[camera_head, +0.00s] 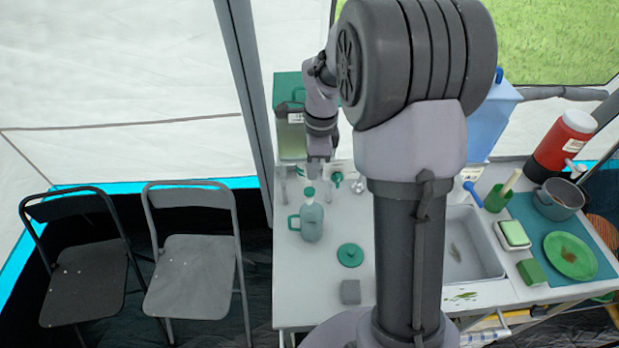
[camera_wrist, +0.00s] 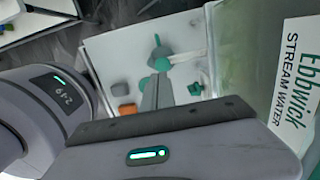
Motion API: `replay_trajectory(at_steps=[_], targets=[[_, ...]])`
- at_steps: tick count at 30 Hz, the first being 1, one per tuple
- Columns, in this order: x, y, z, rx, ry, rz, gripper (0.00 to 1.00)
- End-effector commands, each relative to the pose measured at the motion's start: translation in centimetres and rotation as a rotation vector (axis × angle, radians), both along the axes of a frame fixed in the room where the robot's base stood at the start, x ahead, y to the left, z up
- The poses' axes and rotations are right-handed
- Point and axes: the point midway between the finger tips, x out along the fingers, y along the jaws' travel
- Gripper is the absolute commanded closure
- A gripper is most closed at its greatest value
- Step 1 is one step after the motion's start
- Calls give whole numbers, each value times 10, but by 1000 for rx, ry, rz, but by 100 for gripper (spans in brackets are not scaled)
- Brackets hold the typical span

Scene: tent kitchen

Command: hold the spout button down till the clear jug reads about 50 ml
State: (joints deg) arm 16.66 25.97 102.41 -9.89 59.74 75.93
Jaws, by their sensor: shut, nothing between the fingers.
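A green-tinted tank (camera_head: 291,143) with a green lid stands at the back left of the counter. Its pale side in the wrist view bears the label "Ebbwick stream water" (camera_wrist: 296,75). My gripper (camera_head: 318,176) points down in front of the tank; its shut fingers (camera_wrist: 157,92) hold nothing. A small green fitting (camera_head: 337,178) shows just right of the fingers; I cannot tell if it is the spout button. A grey-green jug-like vessel (camera_head: 311,220) with a green handle stands nearer on the counter.
A round green lid (camera_head: 350,255) and a grey block (camera_head: 350,291) lie on the white counter (camera_head: 300,305). My arm hides its middle. A sink (camera_head: 470,252), a blue container (camera_head: 490,125) and a red cooler (camera_head: 566,145) are right. Two folding chairs (camera_head: 192,270) stand left.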

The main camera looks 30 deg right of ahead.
Motion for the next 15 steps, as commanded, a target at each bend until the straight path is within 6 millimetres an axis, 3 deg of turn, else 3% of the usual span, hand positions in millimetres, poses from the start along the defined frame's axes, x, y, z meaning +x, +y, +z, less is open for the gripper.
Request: replay_trajectory(at_steps=[3, 6, 15], targets=[[0, -3, 30, -2, -5, 1, 100], [0, -4, 48, -2, -4, 0, 100], [-1, -5, 66, -1, -3, 1, 100]])
